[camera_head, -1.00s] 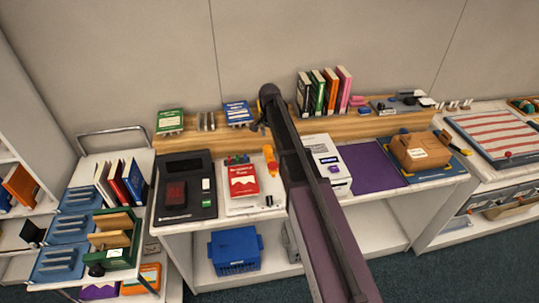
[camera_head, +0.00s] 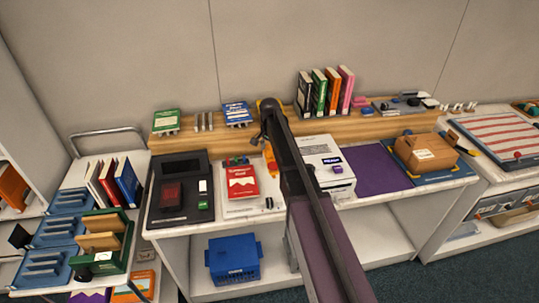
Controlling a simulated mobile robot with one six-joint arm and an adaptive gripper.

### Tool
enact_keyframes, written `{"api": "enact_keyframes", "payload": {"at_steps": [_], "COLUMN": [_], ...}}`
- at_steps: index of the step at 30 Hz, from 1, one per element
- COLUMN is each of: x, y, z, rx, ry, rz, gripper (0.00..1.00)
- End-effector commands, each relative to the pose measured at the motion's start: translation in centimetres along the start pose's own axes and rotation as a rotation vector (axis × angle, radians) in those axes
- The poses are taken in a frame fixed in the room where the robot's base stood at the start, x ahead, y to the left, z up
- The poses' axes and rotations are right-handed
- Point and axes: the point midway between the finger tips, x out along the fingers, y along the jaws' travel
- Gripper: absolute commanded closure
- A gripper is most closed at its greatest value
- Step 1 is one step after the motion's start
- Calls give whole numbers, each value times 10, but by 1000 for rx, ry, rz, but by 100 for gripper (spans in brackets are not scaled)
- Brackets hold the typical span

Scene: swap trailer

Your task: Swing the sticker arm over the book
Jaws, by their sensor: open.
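The red book (camera_head: 242,181) lies on a white stand (camera_head: 238,208) on the worktop, left of my arm. An orange piece (camera_head: 270,157), which seems to be the sticker arm, is at the stand's upper right, beside the book and not over it. My gripper (camera_head: 261,138) is at the far end of my arm, just above and left of the orange piece. Only a small dark part of it shows, and the arm hides the rest. It is open, with nothing seen in it. I cannot tell whether it touches the orange piece.
A black tray with a dark red block (camera_head: 171,195) stands left of the book. A white printer-like device (camera_head: 322,160), a purple mat (camera_head: 378,170) and a cardboard box (camera_head: 425,153) are to the right. A wooden shelf with books (camera_head: 325,92) runs behind.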

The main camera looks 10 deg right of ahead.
Motion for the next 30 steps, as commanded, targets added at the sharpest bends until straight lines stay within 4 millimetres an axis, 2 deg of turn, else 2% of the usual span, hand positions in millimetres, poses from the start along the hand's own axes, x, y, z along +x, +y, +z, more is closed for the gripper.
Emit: {"api": "enact_keyframes", "payload": {"at_steps": [4,17,24,30], "x": [7,8,8,8], "y": [0,0,0,0], "z": [0,0,0,0], "rx": [0,0,0,1], "ry": [0,0,0,0], "rz": [0,0,0,0], "gripper": [30,30,100,100]}}
